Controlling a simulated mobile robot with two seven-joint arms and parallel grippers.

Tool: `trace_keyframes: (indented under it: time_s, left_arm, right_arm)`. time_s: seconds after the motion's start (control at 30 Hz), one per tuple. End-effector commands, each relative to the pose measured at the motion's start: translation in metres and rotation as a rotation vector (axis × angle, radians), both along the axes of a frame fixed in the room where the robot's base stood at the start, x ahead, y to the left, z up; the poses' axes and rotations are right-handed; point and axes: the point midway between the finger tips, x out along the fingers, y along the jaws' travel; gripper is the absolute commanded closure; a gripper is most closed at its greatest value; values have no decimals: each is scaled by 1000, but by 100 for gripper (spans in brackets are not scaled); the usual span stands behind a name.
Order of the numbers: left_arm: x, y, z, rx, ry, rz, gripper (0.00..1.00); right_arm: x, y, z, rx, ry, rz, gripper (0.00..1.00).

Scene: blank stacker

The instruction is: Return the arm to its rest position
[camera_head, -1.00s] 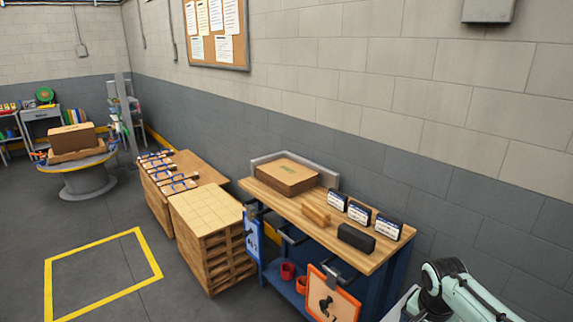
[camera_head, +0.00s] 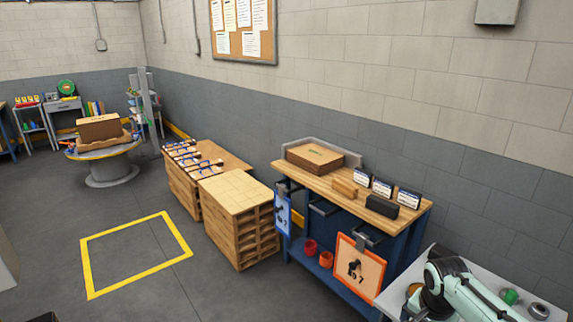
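One of my arms (camera_head: 467,290), pale green with dark joints, shows at the bottom right of the head view. Its gripper is not visible, and I cannot tell which way its fingers stand. My other arm is not clearly in view. A small dark piece at the bottom edge on the left cannot be made out.
A workbench (camera_head: 330,188) against the wall holds a cardboard box (camera_head: 315,157), a wooden block (camera_head: 344,187), a black block (camera_head: 382,206) and labelled boxes. Left of it stands a pallet stack (camera_head: 236,192). A yellow floor square (camera_head: 137,290) is empty. A grey table (camera_head: 455,262) is at right.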

Motion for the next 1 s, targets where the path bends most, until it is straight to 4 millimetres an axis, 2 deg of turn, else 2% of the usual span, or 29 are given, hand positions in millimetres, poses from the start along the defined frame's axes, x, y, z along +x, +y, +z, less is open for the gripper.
trace_keyframes:
  time_s: [0.03, 0.17, 0.2, 0.27, 0.3, 0.37, 0.4, 0.47, 0.5, 0.63, 0.7, 0.8, 0.9, 1.0]
  left_arm:
    - [0, 0, 0, 0, 0, -1, 57]
    - [0, 0, 0, 0, 0, -1, 57]
    - [1, -1, 0, -1, -2, -1, 57]
    - [1, -1, 0, -2, -2, -1, 57]
    - [1, -1, 0, -1, -2, -1, 57]
    - [1, -1, 0, -1, -2, -1, 57]
    - [0, 0, 0, -1, -2, 0, 57]
    - [0, 0, 0, 0, 0, 0, 57]
    - [0, 0, 0, 0, 0, 0, 57]
    - [0, 0, 0, 0, 0, 0, 57]
    - [0, 0, 0, 0, 0, -1, 57]
    - [0, 0, 0, -1, -1, -1, 57]
    - [0, 0, 0, -1, -1, -1, 57]
    - [0, 0, 0, -1, -1, -1, 57]
  right_arm:
    - [-1, 15, -46, 34, 47, 64, 6]
    - [-7, 47, -129, 119, 72, 206, 6]
    - [-13, 58, -155, 148, 80, 246, 6]
    - [-27, 75, -195, 195, 91, 300, 6]
    - [-38, 86, -221, 226, 94, 334, 6]
    - [-60, 104, -258, 272, 100, 378, 6]
    - [-77, 115, -282, 302, 101, 403, 6]
    - [-106, 132, -314, 343, 103, 434, 6]
    - [-127, 142, -333, 367, 104, 451, 6]
    - [-198, 170, -375, 414, 109, 491, 6]
    - [-229, 179, -386, 421, 113, 507, 6]
    - [-262, 187, -393, 420, 118, 524, 6]
    - [-278, 190, -396, 414, 118, 536, 6]
    - [-281, 190, -396, 412, 118, 538, 6]
